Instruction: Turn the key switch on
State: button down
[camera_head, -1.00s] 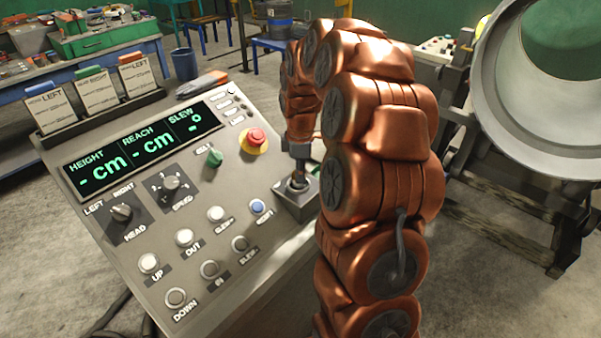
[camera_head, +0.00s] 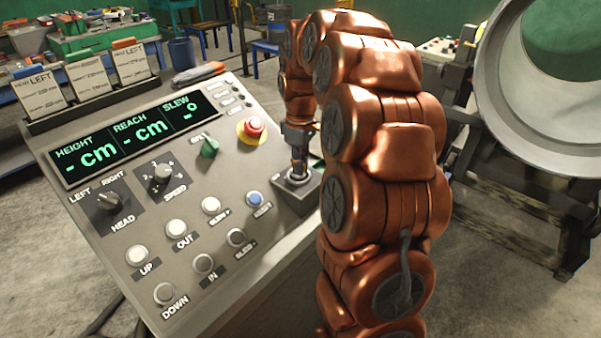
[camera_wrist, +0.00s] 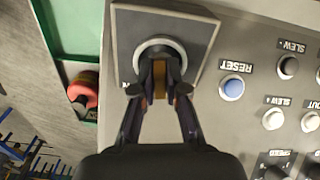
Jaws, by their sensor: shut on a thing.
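The key switch (camera_wrist: 131,47) is a square grey plate with a round pale collar at the right edge of the control panel. In the head view the key switch (camera_head: 283,199) shows below my gripper (camera_head: 298,170). In the wrist view my gripper (camera_wrist: 160,82) has its fingertips closed on the key (camera_wrist: 160,78), a narrow brass-coloured piece standing at the collar. The fingers hide much of the key and part of the collar, and I cannot read the switch's position. The panel display (camera_head: 125,138) shows green dashes for height, reach and slew.
The blue reset button (camera_wrist: 232,88) is beside the key switch. A red emergency stop (camera_head: 253,126), a green knob (camera_head: 209,147) and several white and grey buttons are on the panel. Label cards (camera_head: 85,82) stand along its back edge. A large pale ring (camera_head: 490,100) stands at right.

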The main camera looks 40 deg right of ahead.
jog(key=m+b, duration=0.1)
jog(key=m, duration=0.1)
jog(key=m+b, duration=0.2)
jog(key=shift+a+f+m, duration=0.1)
jog(key=shift+f+m, duration=0.1)
jog(key=shift+m, duration=0.1)
jog(key=m+b, duration=0.3)
jog(key=m, duration=0.2)
jog(key=shift+a+r, duration=0.15)
jog(key=shift+m, duration=0.4)
jog(key=c, duration=1.2)
grip_release()
jog(key=shift+r, duration=0.2)
jog(key=shift+r, duration=3.55)
